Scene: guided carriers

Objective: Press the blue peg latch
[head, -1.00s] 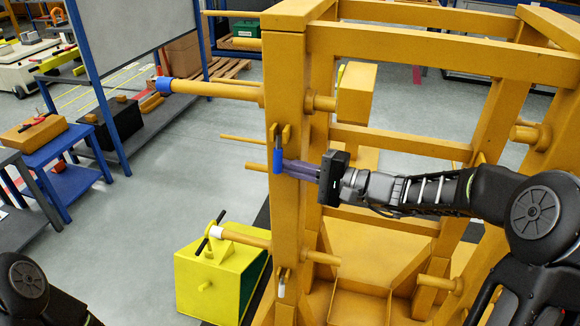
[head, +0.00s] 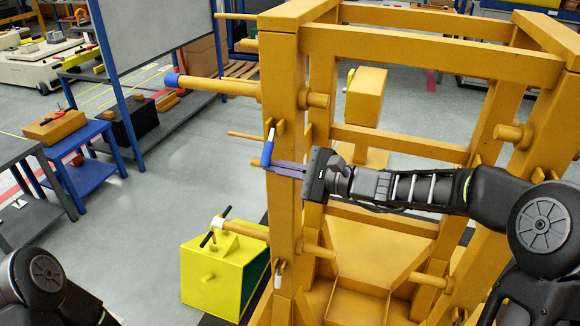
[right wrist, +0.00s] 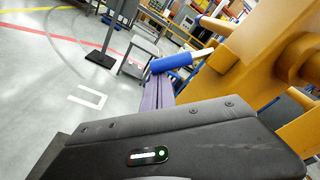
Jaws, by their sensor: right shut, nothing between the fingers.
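The blue peg latch (head: 267,153) is a small lever with a blue handle and a pale stem, on the front post of the yellow frame. It stands tilted, its handle swung out to the left of the post. My right gripper (head: 274,167) is shut and empty, its purple fingers at the lower end of the blue handle, apparently touching it. In the right wrist view the blue handle (right wrist: 171,63) lies across the tips of the fingers (right wrist: 155,80). A peg with a blue tip (head: 172,80) sticks out above the latch. My left gripper is out of view.
Below is a white latch (head: 278,272) and a white-tipped peg (head: 220,224) above a yellow box (head: 212,275). The floor (head: 150,215) to the left is open.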

